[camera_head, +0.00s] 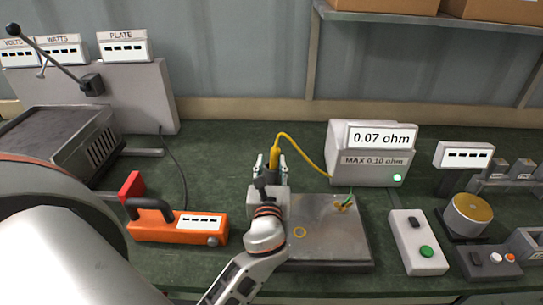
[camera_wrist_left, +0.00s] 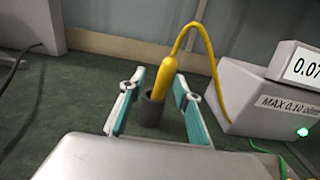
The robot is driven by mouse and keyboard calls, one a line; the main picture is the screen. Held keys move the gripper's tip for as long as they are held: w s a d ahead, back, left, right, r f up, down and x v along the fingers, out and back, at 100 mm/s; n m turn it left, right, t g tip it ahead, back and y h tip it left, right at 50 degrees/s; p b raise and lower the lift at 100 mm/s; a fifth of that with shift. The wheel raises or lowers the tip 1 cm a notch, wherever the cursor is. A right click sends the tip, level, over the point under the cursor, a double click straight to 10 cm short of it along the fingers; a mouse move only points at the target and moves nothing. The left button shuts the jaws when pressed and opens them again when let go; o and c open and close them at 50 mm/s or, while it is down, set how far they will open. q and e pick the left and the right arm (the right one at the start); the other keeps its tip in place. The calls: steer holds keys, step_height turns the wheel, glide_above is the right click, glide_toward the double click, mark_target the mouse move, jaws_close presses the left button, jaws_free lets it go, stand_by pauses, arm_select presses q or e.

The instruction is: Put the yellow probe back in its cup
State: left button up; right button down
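The yellow probe (camera_head: 274,156) stands nearly upright with a slight tilt, its yellow cable arching to the grey ohm meter (camera_head: 371,155). In the left wrist view the probe (camera_wrist_left: 164,77) has its lower end inside the mouth of the dark grey cup (camera_wrist_left: 151,112). My left gripper (camera_head: 271,164) is open around the probe. In the left wrist view its teal-padded fingers stand one on each side, with visible gaps to the probe and cup. The meter reads 0.07 ohm, and its green light is on. My right gripper is not in view.
An orange handled instrument (camera_head: 178,226) is to the left. A button box (camera_head: 418,243) stands to the right.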

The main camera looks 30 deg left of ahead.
arm_select(q)
steer(key=v, duration=0.7)
stand_by(0.5)
